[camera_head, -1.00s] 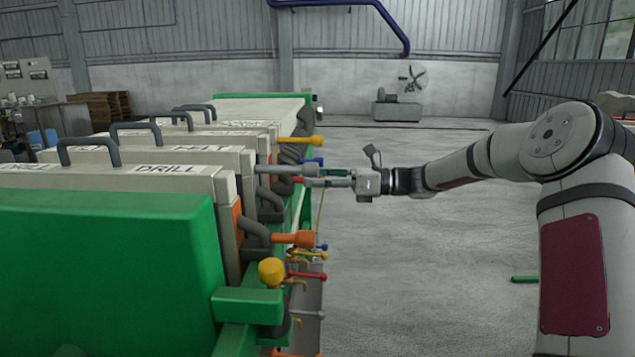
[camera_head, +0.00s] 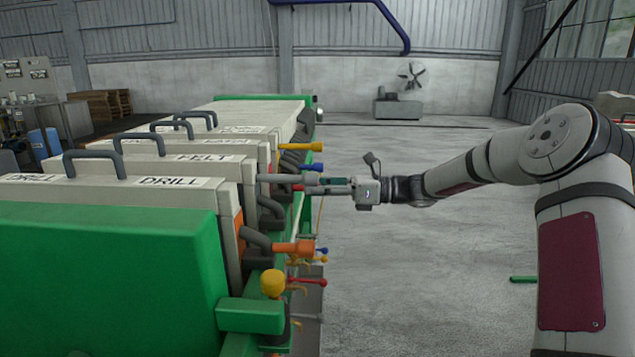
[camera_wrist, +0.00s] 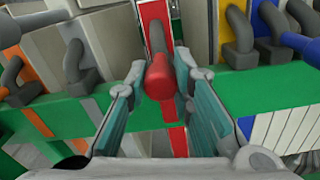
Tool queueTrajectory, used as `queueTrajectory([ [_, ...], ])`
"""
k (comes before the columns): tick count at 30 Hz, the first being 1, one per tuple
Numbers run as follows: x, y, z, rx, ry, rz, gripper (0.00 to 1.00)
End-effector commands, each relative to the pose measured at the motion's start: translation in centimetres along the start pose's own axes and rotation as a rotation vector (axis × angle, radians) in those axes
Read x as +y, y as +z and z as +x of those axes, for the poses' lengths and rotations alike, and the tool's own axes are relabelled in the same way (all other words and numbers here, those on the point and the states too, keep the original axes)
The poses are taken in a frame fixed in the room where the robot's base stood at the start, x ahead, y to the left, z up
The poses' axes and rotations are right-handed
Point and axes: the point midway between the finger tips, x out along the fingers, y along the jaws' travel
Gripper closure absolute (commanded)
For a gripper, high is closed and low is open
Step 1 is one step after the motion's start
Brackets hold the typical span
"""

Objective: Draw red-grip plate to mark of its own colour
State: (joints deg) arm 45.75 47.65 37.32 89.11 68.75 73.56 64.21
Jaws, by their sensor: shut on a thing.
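The red grip (camera_wrist: 160,78) sits between the two fingers of my gripper (camera_wrist: 160,70) in the wrist view. The gripper is shut on it. The grip's stem runs back to a plate with a red edge stripe (camera_wrist: 155,14). A red mark (camera_wrist: 177,140) shows on and below the green rail, just under the grip. In the head view my gripper (camera_head: 308,185) reaches in from the right at the plate stack's side. The red grip there is hidden by the fingers, and I cannot tell which labelled plate it belongs to.
Neighbouring grips crowd close: a yellow one (camera_head: 306,147), a blue one (camera_head: 308,169), an orange one (camera_head: 294,248). The green rail (camera_wrist: 60,120) carries other coloured marks. Small coloured valve handles (camera_head: 308,282) stick out below. Open floor (camera_head: 430,270) lies right of the stack.

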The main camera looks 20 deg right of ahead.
Motion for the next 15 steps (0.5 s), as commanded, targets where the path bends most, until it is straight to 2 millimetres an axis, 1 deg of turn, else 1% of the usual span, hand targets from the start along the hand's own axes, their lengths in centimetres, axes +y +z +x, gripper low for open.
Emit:
queueTrajectory([
  [3, 0.27, 0.01, -0.01, 0.001, 0.002, 0.002, 1.00],
  [11, 0.22, -0.10, -0.01, 0.000, 0.002, 0.001, 1.00],
  [12, 0.22, -0.10, -0.02, 0.001, 0.002, 0.001, 0.77],
  [15, 0.21, -0.10, -0.02, 0.001, 0.001, 0.001, 0.57],
])
